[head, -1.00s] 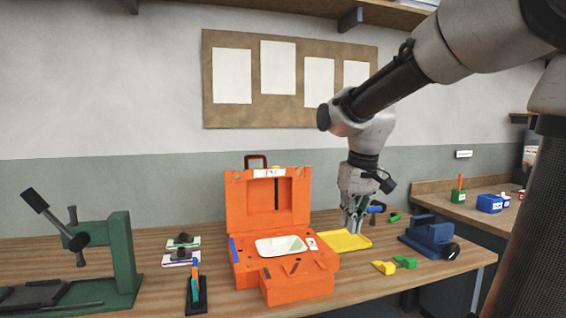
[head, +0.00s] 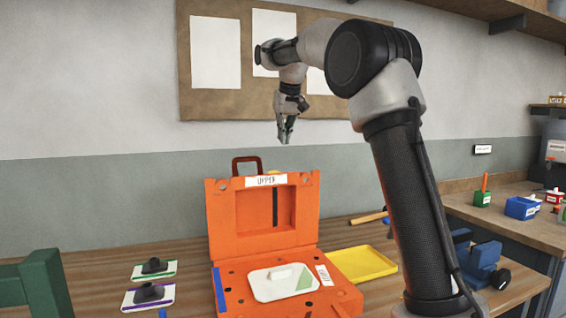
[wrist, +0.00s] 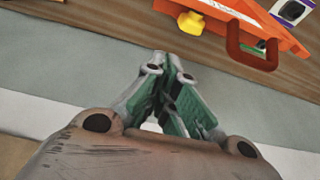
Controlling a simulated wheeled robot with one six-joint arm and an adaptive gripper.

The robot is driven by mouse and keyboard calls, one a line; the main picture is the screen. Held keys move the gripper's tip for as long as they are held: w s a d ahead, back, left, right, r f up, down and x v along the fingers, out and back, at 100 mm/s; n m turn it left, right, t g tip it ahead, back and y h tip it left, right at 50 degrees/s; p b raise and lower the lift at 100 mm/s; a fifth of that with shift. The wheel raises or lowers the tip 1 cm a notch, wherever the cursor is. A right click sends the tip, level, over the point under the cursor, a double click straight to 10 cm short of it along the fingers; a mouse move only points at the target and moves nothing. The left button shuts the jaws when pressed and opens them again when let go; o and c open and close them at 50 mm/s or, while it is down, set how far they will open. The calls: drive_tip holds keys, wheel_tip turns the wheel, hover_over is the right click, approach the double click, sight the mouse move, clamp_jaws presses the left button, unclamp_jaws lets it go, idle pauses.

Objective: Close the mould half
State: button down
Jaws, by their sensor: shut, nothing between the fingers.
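The orange mould stands open on the wooden bench in the head view. Its upper half (head: 225,237) is raised upright at the back, with a white label and a dark red handle (head: 246,160) on its top edge. Its lower half (head: 238,307) lies flat in front, with a white and pale green plate (head: 284,282) on it. My gripper (head: 285,141) is shut and empty, in the air above and slightly right of the upper half's top edge. In the wrist view the gripper (wrist: 172,68) points towards the wall, and the handle (wrist: 252,50) shows at upper right.
A yellow tray (head: 360,264) lies right of the mould. A blue vise (head: 482,266) stands further right. Two dark-handled pieces (head: 150,291) and a green press (head: 45,285) are at left. The wall with a pinboard (head: 245,101) rises close behind.

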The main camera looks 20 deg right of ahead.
wheel_tip(320, 180, down, 10)
drive_tip(key=shift+r, duration=0.25)
drive_tip(key=shift+s+f, duration=0.15)
drive_tip(key=shift+s, duration=0.55)
drive_tip(key=shift+d, duration=0.1)
